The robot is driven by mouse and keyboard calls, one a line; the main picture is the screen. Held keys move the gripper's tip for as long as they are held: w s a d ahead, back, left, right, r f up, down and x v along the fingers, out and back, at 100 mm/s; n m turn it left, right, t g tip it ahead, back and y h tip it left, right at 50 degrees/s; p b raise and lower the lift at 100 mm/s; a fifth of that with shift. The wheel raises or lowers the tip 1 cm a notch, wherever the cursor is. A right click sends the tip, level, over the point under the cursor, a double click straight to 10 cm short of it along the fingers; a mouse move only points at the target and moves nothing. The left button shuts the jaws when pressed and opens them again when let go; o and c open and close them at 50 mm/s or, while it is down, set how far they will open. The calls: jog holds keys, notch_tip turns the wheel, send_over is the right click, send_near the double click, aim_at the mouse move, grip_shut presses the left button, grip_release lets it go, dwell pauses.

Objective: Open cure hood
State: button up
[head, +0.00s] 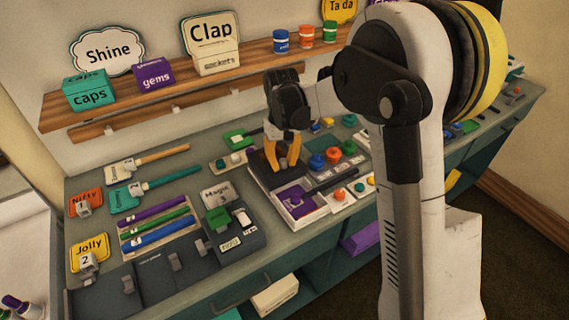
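My gripper (283,163) is black with orange fingertips and points down over the rear left of a low white-and-dark unit on the bench. The fingertips look apart, with a dark gap between them; I see nothing clearly held. The unit (308,215) has a dark upper part and a purple piece near its front. It looks like the cure hood, but no readable label confirms this. Whether the fingertips touch it cannot be told. My arm hides part of the bench to the right.
Left of the unit are a dark box with a green block (217,217), a tray of coloured markers (160,248) and tools with wooden and teal handles. Colored knobs (333,155) stand close right. A wall shelf (130,101) holds boxes and signs behind.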

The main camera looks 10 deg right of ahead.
jog(key=shift+o, duration=1.2)
notch_tip(320, 180, up, 12)
